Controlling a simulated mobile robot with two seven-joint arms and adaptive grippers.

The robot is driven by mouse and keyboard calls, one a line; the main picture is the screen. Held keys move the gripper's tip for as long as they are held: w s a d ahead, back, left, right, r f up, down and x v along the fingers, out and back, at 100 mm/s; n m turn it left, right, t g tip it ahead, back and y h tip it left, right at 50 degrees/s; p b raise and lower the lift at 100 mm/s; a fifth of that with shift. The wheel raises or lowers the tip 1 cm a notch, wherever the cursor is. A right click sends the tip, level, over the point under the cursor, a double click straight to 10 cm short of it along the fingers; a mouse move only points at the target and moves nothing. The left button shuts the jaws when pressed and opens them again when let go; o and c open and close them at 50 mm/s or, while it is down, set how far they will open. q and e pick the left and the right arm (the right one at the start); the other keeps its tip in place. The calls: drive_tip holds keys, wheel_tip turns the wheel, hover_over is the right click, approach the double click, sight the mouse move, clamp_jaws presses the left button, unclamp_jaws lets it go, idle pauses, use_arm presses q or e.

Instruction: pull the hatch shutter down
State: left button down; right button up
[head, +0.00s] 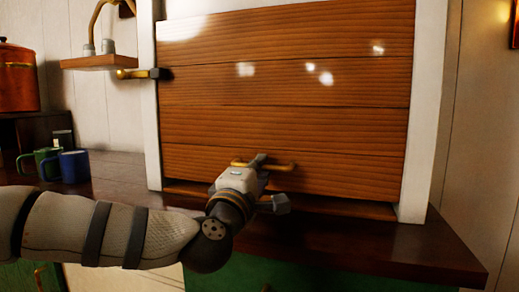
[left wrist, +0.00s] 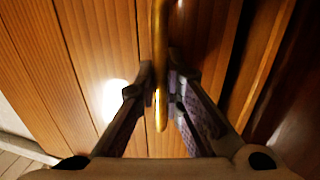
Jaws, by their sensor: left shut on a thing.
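The hatch shutter (head: 300,80) is a panel of horizontal wooden slats in a white frame. It covers nearly the whole opening, and its bottom edge is close above the wooden sill (head: 330,206). A narrow dark gap shows between them. The brass handle (head: 285,166) is a bar on the lowest slat. My left gripper (head: 262,178) is at this handle. In the left wrist view, the fingers of my left gripper (left wrist: 160,88) are shut on the brass handle (left wrist: 161,35), with shutter slats (left wrist: 90,55) behind. My right gripper is not in view.
A dark counter (head: 350,238) runs below the hatch, above green cabinets. A blue mug (head: 75,166) and a green mug (head: 45,163) stand at the left. A copper pot (head: 17,78) is further left. A brass latch (head: 140,73) sits on the left frame post.

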use_arm(q)
drive_tip(key=shift+f+b, duration=0.5)
drive_tip(key=shift+f, duration=1.1)
drive_tip(key=c, duration=1.7)
unclamp_jaws()
drive_tip(key=v, duration=1.2)
